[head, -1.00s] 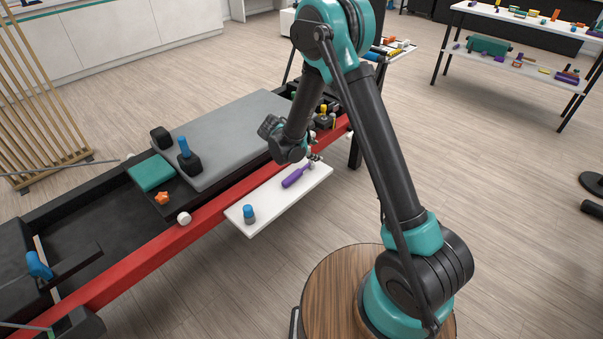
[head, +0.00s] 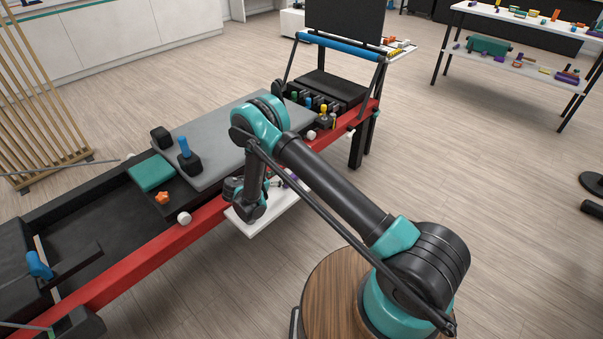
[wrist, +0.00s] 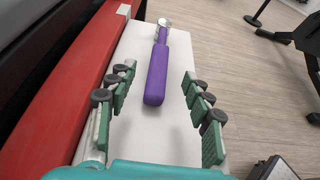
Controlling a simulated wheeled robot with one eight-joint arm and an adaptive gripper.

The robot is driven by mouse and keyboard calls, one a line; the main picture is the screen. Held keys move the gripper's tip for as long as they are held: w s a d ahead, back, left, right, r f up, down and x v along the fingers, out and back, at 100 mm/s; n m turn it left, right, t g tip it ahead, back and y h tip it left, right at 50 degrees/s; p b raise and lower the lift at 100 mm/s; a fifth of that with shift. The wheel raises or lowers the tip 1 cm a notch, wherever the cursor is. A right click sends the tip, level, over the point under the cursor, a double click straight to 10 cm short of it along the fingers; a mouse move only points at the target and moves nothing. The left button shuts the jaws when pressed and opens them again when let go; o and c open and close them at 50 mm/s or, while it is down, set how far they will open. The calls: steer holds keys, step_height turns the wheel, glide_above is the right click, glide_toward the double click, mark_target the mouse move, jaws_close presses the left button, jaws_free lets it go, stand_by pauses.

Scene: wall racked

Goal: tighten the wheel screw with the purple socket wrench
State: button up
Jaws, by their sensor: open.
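The purple socket wrench (wrist: 157,75) lies on a narrow white shelf (wrist: 125,140), its silver socket end (wrist: 164,23) pointing away from me in the wrist view. My gripper (wrist: 158,75) is open, with green-padded fingers on both sides of the wrench and apart from it. The handle's near end lies between the fingers. In the head view my arm hides most of the wrench and gripper. White round wheels (head: 184,218) sit along the red rail (head: 140,252); I cannot make out a screw on them.
The red rail runs close along the shelf's left side in the wrist view. A black bench with a grey pad (head: 222,150), a teal block (head: 152,173) and an orange star knob (head: 162,198) lies beyond it. Open floor lies right of the shelf.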

steer(key=x, duration=1.3)
steer(key=shift+f, duration=0.1)
steer(key=shift+d, duration=0.1)
jaws_close()
